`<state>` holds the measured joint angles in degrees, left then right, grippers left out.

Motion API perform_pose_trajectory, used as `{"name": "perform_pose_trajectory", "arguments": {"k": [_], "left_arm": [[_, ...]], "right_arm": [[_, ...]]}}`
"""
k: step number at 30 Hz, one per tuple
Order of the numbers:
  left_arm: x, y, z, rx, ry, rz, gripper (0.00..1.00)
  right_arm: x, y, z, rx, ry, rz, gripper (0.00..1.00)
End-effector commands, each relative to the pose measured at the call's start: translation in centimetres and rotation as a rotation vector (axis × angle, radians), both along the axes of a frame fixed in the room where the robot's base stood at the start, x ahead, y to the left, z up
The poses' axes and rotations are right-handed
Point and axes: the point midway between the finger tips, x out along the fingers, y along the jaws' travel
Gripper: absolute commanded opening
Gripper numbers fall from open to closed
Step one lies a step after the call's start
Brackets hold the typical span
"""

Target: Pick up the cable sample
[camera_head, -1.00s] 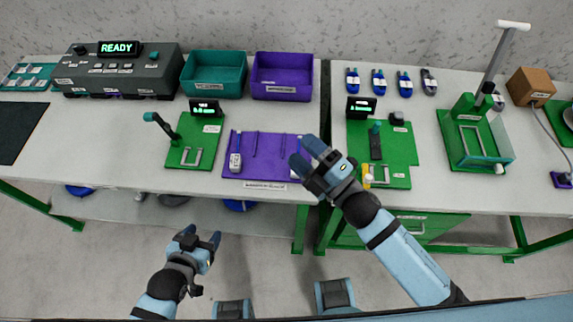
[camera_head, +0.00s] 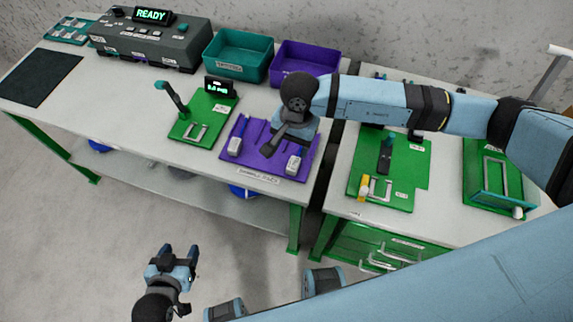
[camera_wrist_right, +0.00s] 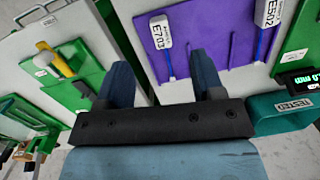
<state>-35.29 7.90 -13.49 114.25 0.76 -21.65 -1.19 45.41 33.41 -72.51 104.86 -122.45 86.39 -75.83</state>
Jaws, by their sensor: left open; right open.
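The purple mat (camera_head: 262,168) lies near the front edge of the left table. Two blue cable samples with white tags lie on it: one at its left (camera_head: 235,147), one at its right (camera_head: 294,163). In the right wrist view, the tags read E703 (camera_wrist_right: 161,33) and E502 (camera_wrist_right: 268,12). My right gripper (camera_wrist_right: 162,78) is open and empty over the mat, with the E703 sample between its fingers in that view but apart from them. In the head view its arm hides the mat's back right. My left gripper (camera_head: 180,257) is open and empty, low before the table.
A green fixture (camera_head: 187,133) with a display stands left of the mat. Teal (camera_head: 238,74) and purple (camera_head: 285,77) bins stand behind. A gap separates the right table, which holds another green fixture (camera_head: 420,165). The floor in front is clear.

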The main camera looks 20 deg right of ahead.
Motion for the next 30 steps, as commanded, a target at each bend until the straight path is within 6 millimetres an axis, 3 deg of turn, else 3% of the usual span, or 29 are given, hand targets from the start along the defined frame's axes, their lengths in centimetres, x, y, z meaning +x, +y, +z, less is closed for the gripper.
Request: {"name": "perform_pose_trajectory", "arguments": {"k": [5,15,25,30], "left_arm": [[0.0,0.0,0.0,-0.001,0.0,-0.001,0.61],[0.2,0.1,0.9,0.003,-0.003,-0.001,0.61],[0.2,0.1,1.5,0.004,-0.003,0.0,0.61],[0.1,0.1,2.3,0.003,-0.002,-0.001,0.61]], "right_arm": [[1.4,-2.0,-0.2,-0.096,-0.053,0.041,0.62],[1.3,-1.8,-6.4,-0.095,-0.049,0.039,0.62],[1.2,-1.5,-9.2,-0.092,-0.051,0.039,0.62],[1.0,-1.1,-11.8,-0.093,-0.048,0.037,0.62]]}}
